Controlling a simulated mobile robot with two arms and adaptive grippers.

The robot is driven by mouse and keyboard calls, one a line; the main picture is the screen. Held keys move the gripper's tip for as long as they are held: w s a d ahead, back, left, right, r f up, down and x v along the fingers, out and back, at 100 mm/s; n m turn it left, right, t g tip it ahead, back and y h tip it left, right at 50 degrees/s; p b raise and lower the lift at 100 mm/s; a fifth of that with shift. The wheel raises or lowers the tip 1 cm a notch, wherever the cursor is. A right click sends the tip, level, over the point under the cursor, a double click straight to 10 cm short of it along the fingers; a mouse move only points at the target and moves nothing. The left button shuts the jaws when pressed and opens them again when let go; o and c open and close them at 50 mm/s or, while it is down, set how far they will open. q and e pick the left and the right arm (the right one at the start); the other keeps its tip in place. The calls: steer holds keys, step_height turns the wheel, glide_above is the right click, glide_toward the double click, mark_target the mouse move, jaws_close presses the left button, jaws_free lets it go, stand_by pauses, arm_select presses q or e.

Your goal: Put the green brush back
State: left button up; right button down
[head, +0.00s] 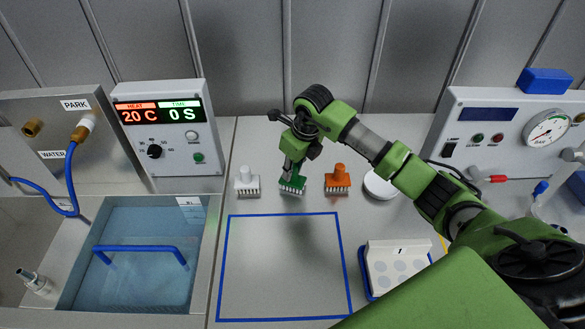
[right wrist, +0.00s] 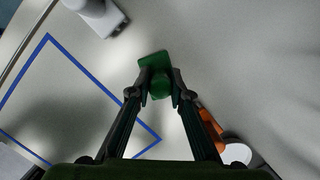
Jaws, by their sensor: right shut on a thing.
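The green brush (head: 292,186) stands upright, bristles down, between the white brush (head: 247,183) and the orange brush (head: 338,180), just behind the blue-outlined square. My right gripper (head: 292,168) is over it, with its fingers shut on the brush's handle. In the right wrist view the fingertips (right wrist: 160,92) close on both sides of the green brush (right wrist: 152,62). The bristles appear to be at the counter surface, but I cannot tell whether they touch it. My left gripper is out of view.
The blue-outlined square (head: 283,319) on the counter is empty. A white round lid (head: 379,186) lies right of the orange brush. A white tray with round recesses (head: 397,250) is at the right. A water bath (head: 130,275) with a blue handle is at the left.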

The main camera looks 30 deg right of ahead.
mark_target(300, 185)
steer(key=shift+f, duration=0.1)
steer(key=shift+f, duration=0.15)
steer(key=c, duration=1.8)
jaws_free()
steer(key=shift+c, duration=0.2)
steer(key=shift+r, duration=0.4)
steer(key=b+v, duration=0.2)
steer(key=v, duration=0.9)
steer(key=shift+s+r, duration=0.15)
steer(key=shift+r, duration=0.25)
